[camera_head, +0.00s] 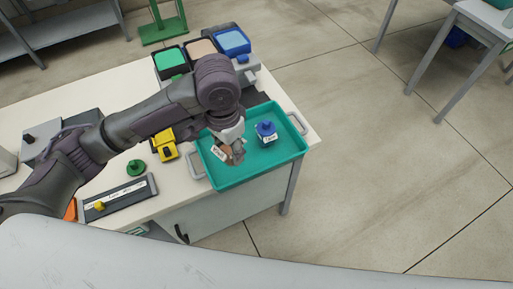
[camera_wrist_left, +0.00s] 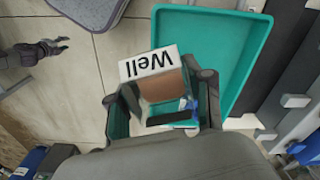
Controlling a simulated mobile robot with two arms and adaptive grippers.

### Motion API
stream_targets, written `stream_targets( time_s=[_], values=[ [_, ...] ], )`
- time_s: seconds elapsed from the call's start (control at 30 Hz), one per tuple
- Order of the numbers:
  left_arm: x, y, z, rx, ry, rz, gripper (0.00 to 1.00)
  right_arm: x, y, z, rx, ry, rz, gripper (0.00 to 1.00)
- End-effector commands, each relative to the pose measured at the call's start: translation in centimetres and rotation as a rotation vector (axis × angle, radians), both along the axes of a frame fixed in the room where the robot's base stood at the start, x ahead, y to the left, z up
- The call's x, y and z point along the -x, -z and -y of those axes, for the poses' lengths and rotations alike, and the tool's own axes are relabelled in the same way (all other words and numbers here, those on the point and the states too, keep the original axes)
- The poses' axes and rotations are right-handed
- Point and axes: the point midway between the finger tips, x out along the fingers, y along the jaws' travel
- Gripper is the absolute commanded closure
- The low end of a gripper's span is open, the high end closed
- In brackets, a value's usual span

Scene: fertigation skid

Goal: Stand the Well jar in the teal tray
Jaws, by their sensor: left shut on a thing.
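My left gripper (camera_head: 234,152) is over the left part of the teal tray (camera_head: 287,156) on the bench. It is shut on the Well jar, a brownish jar whose white label shows beside the fingers (camera_head: 218,150). In the left wrist view the Well jar (camera_wrist_left: 160,88) sits between the two dark fingers (camera_wrist_left: 162,112), its "Well" label facing the camera. The tray (camera_wrist_left: 235,35) lies behind it there. Whether the jar's base touches the tray floor is hidden. A dark gripper, apparently my right one (camera_wrist_left: 45,50), shows at the left of the wrist view, apart from the tray.
A blue-topped jar (camera_head: 266,132) with a white label stands in the tray, right of my left gripper. Green, tan and blue bins (camera_head: 202,50) stand behind. A yellow device (camera_head: 164,143) and a green knob (camera_head: 136,167) are left of the tray. The tray's right and front floor is clear.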

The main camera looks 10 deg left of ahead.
Motion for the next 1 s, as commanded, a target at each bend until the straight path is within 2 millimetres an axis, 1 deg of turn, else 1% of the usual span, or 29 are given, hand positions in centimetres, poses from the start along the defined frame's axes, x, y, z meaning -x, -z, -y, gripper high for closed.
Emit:
stream_targets(
  time_s=[0.03,0.1,0.2,0.3,0.37,0.47,0.7,0.8,0.9,1.0],
  values=[
    [-0.2,1.5,1.4,0.004,0.081,-0.006,0.87,0.1,0.9,-0.7,-0.008,0.001,-0.002,0.60],
    [-0.5,2.7,2.6,0.000,0.184,-0.010,0.87,0.3,1.4,-1.3,-0.016,0.001,-0.003,0.60],
    [-0.8,3.7,3.8,-0.003,0.288,-0.013,0.87,0.5,1.7,-2.0,-0.024,0.000,-0.007,0.60],
    [-1.1,4.3,4.1,-0.006,0.338,-0.016,0.87,0.9,1.8,-2.8,-0.033,-0.002,-0.012,0.60],
    [-1.7,4.7,3.7,-0.009,0.348,-0.017,0.87,1.1,1.7,-3.1,-0.037,-0.002,-0.015,0.60],
    [-3.1,5.8,2.4,-0.011,0.347,-0.016,0.87,1.3,1.5,-3.2,-0.039,-0.003,-0.018,0.60],
    [-7.2,9.0,-1.2,-0.009,0.347,-0.017,0.87,1.1,1.1,-2.3,-0.028,0.000,-0.014,0.60],
    [-8.5,10.0,-2.4,-0.009,0.349,-0.016,0.87,0.8,1.0,-1.9,-0.023,0.002,-0.012,0.60],
    [-9.3,10.7,-3.1,-0.008,0.350,-0.015,0.87,0.7,0.9,-1.7,-0.021,0.003,-0.011,0.60],
    [-9.6,11.2,-3.4,-0.007,0.350,-0.016,0.87,0.7,0.9,-1.7,-0.020,0.003,-0.010,0.60]
  ],
)
